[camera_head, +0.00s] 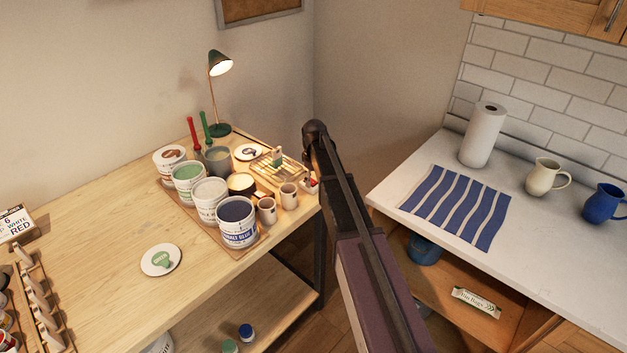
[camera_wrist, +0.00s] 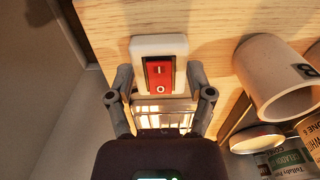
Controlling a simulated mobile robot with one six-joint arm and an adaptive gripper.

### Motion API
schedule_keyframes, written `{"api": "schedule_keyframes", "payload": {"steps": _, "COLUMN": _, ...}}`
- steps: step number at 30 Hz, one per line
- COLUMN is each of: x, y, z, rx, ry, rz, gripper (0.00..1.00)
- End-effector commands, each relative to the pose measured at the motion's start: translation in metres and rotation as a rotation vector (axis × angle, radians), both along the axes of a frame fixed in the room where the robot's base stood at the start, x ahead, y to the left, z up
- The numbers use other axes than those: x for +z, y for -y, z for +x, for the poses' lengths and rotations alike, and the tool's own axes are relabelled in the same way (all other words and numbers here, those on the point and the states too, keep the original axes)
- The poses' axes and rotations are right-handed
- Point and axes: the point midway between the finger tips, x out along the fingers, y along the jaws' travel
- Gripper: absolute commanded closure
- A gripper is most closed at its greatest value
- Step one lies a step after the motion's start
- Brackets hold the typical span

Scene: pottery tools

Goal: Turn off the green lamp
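The green lamp (camera_head: 218,64) stands at the back of the wooden table, and its bulb is lit. A white switch box with a red rocker (camera_wrist: 159,75) is on the table edge in the wrist view. In the head view a small red and white part of it (camera_head: 311,185) shows beside my arm. My gripper (camera_wrist: 161,85) is open, its two fingers apart on either side of the switch box's lower part. Nothing is held. I cannot tell whether the fingers touch the box. In the head view my arm hides the fingers.
Paint cans (camera_head: 237,222), two small cups (camera_head: 289,196) and a slatted rack (camera_head: 278,167) crowd the table close to the switch. A white counter (camera_head: 400,180) stands to the right.

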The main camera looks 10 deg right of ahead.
Motion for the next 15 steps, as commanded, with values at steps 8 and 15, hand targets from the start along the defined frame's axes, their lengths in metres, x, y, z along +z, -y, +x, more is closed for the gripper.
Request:
{"api": "schedule_keyframes", "payload": {"steps": 8, "x": -0.0001, "y": -0.0002, "z": -0.0002, "rx": 0.000, "ry": -0.001, "rz": 0.001, "gripper": 1.00}}
{"api": "schedule_keyframes", "payload": {"steps": 15, "x": -0.0002, "y": -0.0010, "z": 0.0007, "rx": 0.001, "ry": -0.019, "rz": -0.010, "gripper": 1.00}}
